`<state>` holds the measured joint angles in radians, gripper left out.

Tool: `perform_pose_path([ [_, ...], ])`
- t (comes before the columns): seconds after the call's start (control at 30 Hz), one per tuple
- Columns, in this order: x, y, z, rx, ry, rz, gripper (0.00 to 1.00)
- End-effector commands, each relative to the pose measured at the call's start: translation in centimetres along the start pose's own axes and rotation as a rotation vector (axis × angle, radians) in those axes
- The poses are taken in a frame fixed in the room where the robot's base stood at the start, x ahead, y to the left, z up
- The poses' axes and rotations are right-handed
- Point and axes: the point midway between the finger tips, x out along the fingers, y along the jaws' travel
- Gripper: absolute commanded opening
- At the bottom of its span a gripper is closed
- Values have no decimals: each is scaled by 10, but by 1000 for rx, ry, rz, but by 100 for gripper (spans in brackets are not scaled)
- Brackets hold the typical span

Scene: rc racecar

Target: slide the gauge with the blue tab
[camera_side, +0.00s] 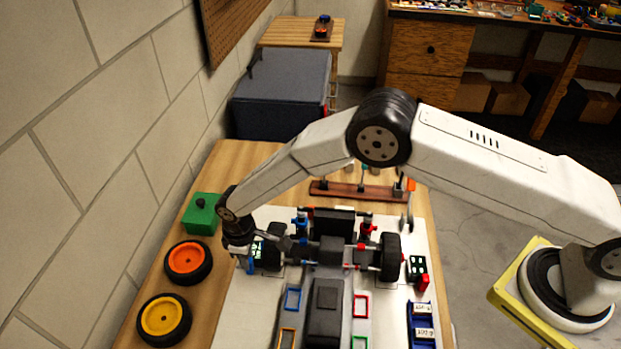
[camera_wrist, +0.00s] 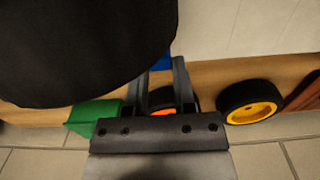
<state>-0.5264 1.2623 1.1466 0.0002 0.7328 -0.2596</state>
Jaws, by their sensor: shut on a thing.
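The gauge with the blue tab (camera_side: 257,249) is a small dark block with green-lit marks, left of the car's front end on the white mat. Its blue tab (camera_side: 251,267) shows just below my gripper (camera_side: 243,256) in the side view. In the wrist view, a blue piece (camera_wrist: 160,63) sits between the tips of my gripper (camera_wrist: 158,72), which is shut on it. A large black round shape hides part of that view, including most of the gauge. A similar gauge with a red tab (camera_side: 418,267) stands right of the car.
The dark racecar (camera_side: 325,305) fills the middle of the mat. A green box (camera_side: 202,213), an orange-rimmed wheel (camera_side: 188,262) and a yellow-rimmed wheel (camera_side: 164,319) lie along the left bench edge by the wall. A brown rack (camera_side: 350,191) stands behind the car.

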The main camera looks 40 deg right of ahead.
Motion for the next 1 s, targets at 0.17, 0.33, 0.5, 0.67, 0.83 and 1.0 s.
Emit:
perform_pose_path([
  [0.17, -1, 0, 7, 0, 0, 0, 0],
  [0.33, 0, 0, 8, 0, -5, -1, 0],
  [0.5, 0, 0, 9, 1, -7, -1, 48],
  [0.67, 0, 0, 8, 1, -4, -1, 68],
  [0.83, 0, 0, 7, 1, -2, 0, 68],
  [1.0, -3, 0, 7, 0, 0, 0, 68],
])
